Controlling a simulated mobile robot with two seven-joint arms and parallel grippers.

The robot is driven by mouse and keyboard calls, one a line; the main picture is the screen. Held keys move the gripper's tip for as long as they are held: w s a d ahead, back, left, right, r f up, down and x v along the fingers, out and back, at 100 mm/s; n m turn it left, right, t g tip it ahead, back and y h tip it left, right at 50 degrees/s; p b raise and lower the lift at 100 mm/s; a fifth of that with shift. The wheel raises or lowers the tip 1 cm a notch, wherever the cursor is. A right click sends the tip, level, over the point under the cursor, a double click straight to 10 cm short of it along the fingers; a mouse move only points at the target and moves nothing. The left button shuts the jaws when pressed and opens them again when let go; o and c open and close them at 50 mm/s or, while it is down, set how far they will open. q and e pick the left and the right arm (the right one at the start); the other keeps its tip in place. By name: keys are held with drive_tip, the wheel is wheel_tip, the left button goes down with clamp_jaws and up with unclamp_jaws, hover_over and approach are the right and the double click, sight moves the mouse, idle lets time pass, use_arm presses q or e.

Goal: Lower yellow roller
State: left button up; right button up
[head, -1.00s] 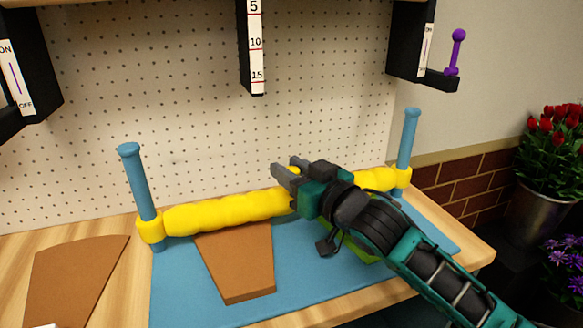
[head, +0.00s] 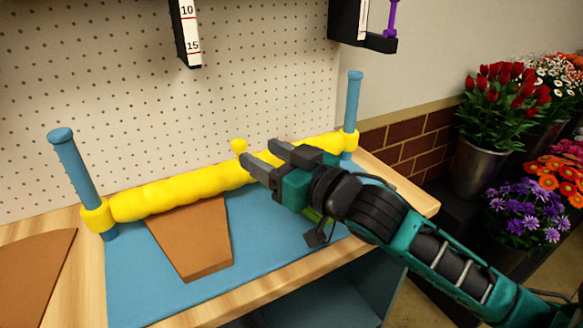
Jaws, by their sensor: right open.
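The yellow roller (head: 185,188) is a long, lumpy bar between two blue posts, the left post (head: 75,165) and the right post (head: 353,100). Its end collars sit around the posts low down, near the blue mat (head: 130,285). A small yellow knob (head: 239,146) stands up near its middle. My right gripper (head: 259,153) is open, in front of the roller's middle beside the knob, and hides part of the roller. I cannot tell whether it touches. A brown tapered piece (head: 195,240) lies on the mat just before the roller. My left gripper is not in view.
Another brown piece (head: 28,275) lies on the wooden table at left. A pegboard (head: 120,80) stands behind, with a numbered scale (head: 187,30) and a black bracket (head: 375,42) above. Flower buckets (head: 480,165) stand at right, off the table.

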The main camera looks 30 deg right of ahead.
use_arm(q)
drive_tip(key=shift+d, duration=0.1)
use_arm(e)
drive_tip(key=shift+v, duration=2.8)
